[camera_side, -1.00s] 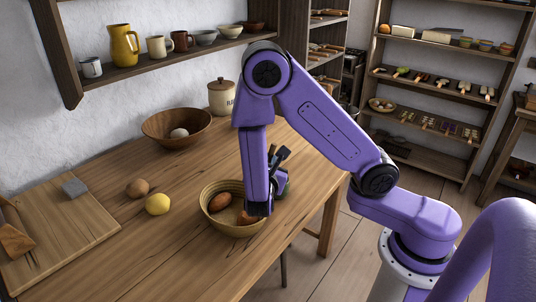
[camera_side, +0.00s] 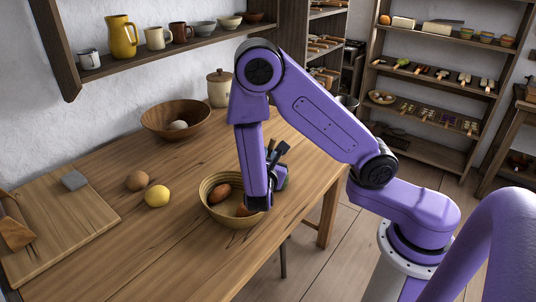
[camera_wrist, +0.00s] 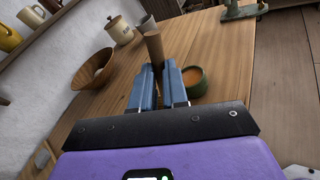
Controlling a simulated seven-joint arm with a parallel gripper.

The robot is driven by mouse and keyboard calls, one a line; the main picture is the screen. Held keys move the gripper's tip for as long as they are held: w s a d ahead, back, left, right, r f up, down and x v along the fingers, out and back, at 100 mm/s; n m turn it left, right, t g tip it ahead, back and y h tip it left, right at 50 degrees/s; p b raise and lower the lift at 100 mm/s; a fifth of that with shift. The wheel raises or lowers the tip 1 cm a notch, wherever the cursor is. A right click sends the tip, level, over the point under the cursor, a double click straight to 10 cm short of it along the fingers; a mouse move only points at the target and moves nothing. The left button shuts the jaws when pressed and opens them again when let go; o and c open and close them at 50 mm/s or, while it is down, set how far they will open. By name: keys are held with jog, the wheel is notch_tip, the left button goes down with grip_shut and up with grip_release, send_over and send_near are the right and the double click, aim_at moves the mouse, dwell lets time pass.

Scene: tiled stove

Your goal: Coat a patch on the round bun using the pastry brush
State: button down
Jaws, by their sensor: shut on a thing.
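My gripper (camera_wrist: 158,88) has blue fingers closed on an upright brown wooden handle, which looks like the pastry brush (camera_wrist: 154,46). The brush's bristle end is hidden. A green pot (camera_wrist: 195,82) with orange contents stands right beside the fingers in the wrist view. In the side view my arm covers most of the pot and the brush; dark fingers (camera_side: 277,152) show behind the arm link. A woven basket (camera_side: 217,214) holds reddish-brown rounded pieces (camera_side: 221,191), partly behind my arm. A brown round thing (camera_side: 138,180) lies on the table; I cannot tell which is the bun.
A lemon (camera_side: 157,195) lies left of the basket. A wooden bowl (camera_side: 160,121) with an egg-like thing and a lidded canister (camera_side: 219,89) stand farther back. A cutting board (camera_side: 60,228) is at left. The table front is clear.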

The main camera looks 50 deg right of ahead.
jog(key=shift+w+a+f, duration=0.55)
jog(key=shift+w+f, duration=2.4)
jog(key=shift+f, duration=0.8)
jog(key=shift+s+f, duration=1.7)
jog(key=shift+s, duration=1.2)
jog(key=shift+w+a, duration=0.2)
jog(key=shift+w, duration=0.75)
jog(key=shift+w+a, duration=0.25)
jog(key=shift+w, duration=0.65)
jog(key=shift+w+a, duration=0.2)
jog(key=shift+w, duration=0.75)
jog(key=shift+s+d, duration=0.6)
jog(key=shift+s, duration=2.5)
notch_tip(320, 180, up, 12)
jog(key=shift+w+f, duration=0.1)
